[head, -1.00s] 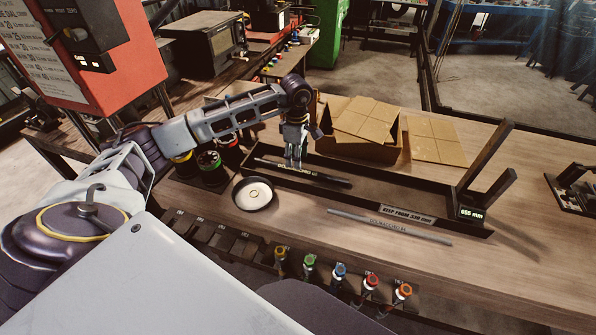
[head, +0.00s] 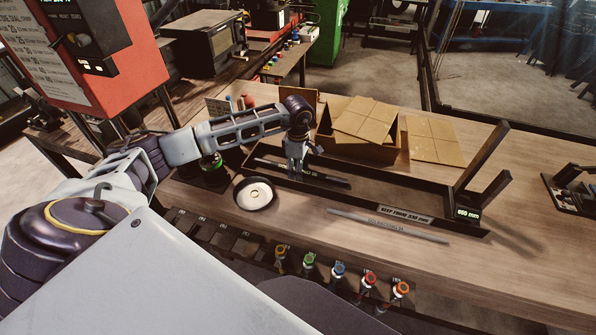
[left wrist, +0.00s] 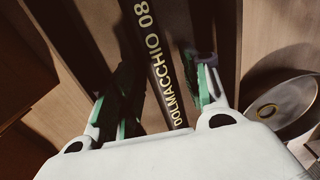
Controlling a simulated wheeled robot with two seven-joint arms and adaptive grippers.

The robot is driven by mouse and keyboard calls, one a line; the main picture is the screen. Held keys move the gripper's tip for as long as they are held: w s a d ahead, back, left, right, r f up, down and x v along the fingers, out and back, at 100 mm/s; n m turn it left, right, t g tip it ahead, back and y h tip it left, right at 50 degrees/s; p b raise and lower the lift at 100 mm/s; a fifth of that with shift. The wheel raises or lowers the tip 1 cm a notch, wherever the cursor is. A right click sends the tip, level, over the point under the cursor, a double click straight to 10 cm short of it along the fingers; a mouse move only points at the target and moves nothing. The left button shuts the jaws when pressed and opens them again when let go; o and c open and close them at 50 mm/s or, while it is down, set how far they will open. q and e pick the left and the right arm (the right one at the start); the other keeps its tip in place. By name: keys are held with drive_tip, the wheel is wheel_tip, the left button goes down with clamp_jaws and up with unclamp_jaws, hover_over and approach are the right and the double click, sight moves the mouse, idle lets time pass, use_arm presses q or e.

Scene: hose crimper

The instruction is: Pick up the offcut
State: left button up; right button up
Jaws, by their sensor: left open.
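A black hose piece with pale lettering (head: 331,181) lies in the long dark tray (head: 405,199); I take it for the offcut. It also shows in the left wrist view (left wrist: 166,62), running lengthwise between my fingers. My left gripper (head: 296,175) points down over the hose's left half, its fingers low in the tray. In the left wrist view the left gripper (left wrist: 166,98) is open, one finger on each side of the hose, with gaps visible. A thinner grey hose or rod (head: 388,225) lies on the table in front of the tray. My right gripper is not in view.
A round dish (head: 256,194) with a ring in it stands close left of the tray. An open cardboard box (head: 362,130) stands behind it. The tray's right end has dark uprights (head: 484,170). Several coloured fittings (head: 339,272) line the table's front edge.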

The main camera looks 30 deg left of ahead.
use_arm(q)
clamp_jaws()
drive_tip(key=shift+r, duration=0.15)
idle(0.4)
